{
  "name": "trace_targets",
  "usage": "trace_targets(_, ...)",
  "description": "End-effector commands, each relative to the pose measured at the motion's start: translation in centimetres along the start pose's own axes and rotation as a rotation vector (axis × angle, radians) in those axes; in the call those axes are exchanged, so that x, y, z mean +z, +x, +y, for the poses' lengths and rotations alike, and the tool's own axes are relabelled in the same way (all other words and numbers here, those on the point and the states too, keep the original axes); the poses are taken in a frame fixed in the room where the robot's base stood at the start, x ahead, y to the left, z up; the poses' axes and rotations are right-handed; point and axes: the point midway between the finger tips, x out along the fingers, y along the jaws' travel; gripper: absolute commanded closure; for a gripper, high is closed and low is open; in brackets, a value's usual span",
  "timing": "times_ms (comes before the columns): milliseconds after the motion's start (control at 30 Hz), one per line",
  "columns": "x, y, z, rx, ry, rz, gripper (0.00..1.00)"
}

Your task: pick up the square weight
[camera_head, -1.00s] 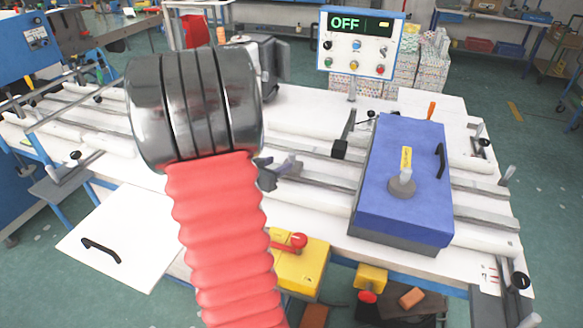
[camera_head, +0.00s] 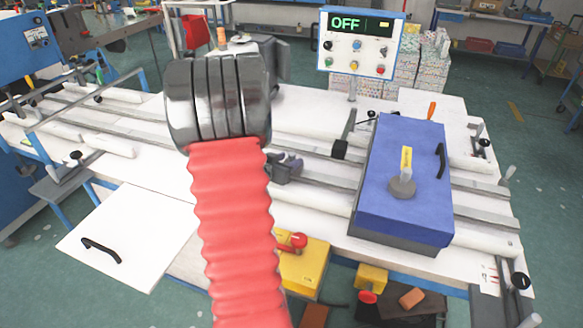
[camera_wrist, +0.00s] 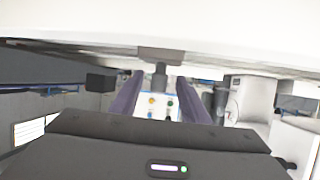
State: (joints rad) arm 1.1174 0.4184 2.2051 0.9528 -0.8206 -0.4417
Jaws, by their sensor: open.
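I cannot make out a clearly square weight in either view.
The control panel (camera_head: 358,45) reading OFF stands on a post at the table's back. It appears upside down beyond the fingers in the wrist view (camera_wrist: 158,106). Rails cross the white table (camera_head: 300,110).

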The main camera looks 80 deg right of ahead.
Motion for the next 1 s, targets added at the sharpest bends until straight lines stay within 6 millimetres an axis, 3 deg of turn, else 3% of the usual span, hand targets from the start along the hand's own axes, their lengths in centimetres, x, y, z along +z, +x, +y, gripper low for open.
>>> trace_targets(233,0.1,2.5,0.1,0.0,0.0,-0.001,0.58)
trace_targets(767,0.0,2.6,0.1,0.0,0.0,0.0,0.58)
trace_targets(1000,0.0,2.6,0.1,0.0,0.0,0.0,0.73)
